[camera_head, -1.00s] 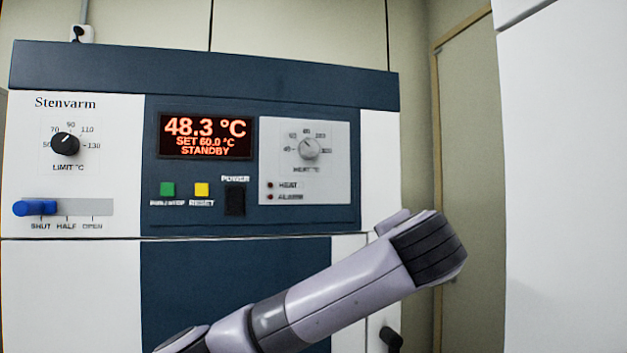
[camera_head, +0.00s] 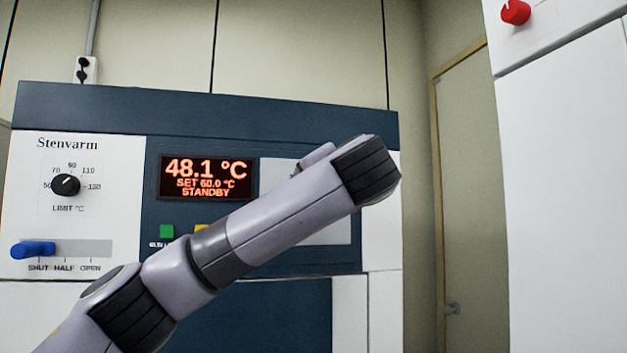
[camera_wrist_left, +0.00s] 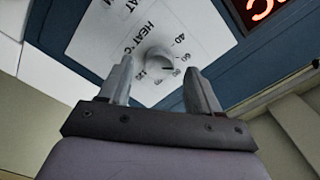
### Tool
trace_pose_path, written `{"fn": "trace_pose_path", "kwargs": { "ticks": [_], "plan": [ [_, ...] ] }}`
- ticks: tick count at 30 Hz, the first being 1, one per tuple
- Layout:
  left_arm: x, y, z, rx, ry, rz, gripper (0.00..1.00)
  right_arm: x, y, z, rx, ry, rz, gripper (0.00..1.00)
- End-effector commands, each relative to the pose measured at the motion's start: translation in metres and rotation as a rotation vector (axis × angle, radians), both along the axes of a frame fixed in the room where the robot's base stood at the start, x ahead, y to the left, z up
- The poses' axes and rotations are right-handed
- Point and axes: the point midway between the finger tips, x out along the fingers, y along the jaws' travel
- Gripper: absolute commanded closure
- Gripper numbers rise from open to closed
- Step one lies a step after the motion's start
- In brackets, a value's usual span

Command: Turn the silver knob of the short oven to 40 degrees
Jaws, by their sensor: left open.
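The short oven's silver knob (camera_wrist_left: 158,62) shows in the left wrist view, on a white HEAT °C dial plate (camera_wrist_left: 105,40) with a printed scale. A dark pointer mark shows on the knob, off the 40 mark. My left gripper (camera_wrist_left: 157,80) is open, one finger to each side of the knob in the picture. The fingers look short of the knob; contact cannot be made out. In the head view my left arm covers the knob and the gripper. The oven display (camera_head: 207,177) reads 48.1 °C, SET 60.0 °C, STANDBY. My right gripper is not in view.
A black LIMIT knob (camera_head: 66,185) and a blue slider (camera_head: 33,249) at SHUT sit on the panel's left. A green button (camera_head: 167,231) is beside my arm. A tall white cabinet (camera_head: 560,180) with a red knob (camera_head: 515,12) stands at the right.

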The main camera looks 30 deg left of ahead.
Motion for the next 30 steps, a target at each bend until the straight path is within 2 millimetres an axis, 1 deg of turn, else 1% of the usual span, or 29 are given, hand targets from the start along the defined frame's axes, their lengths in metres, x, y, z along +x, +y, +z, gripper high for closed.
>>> {"fn": "trace_pose_path", "kwargs": {
  "ticks": [1,4,12,13,14,15,18,25,30],
  "plan": [
    [0.004,0.005,0.002,0.000,0.001,0.002,0.37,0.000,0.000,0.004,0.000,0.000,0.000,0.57],
    [0.008,0.010,0.001,0.000,0.001,0.001,0.37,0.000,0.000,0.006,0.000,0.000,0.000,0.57],
    [0.010,0.011,-0.001,0.000,0.000,-0.001,0.37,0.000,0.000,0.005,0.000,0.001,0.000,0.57],
    [0.010,0.011,-0.001,0.000,0.000,-0.001,0.40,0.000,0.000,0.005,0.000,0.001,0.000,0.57],
    [0.010,0.011,-0.001,0.000,0.001,-0.001,0.50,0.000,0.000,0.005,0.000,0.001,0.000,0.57],
    [0.010,0.011,-0.001,0.000,0.001,-0.001,0.63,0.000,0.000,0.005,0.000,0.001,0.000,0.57],
    [0.010,0.011,-0.001,0.000,0.001,-0.001,0.93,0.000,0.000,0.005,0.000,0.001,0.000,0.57],
    [0.010,0.010,-0.002,-0.007,-0.007,-0.002,0.93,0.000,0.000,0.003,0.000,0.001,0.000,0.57],
    [0.010,0.010,-0.005,-0.041,-0.044,-0.002,0.93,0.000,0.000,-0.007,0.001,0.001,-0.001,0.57]
  ]
}}
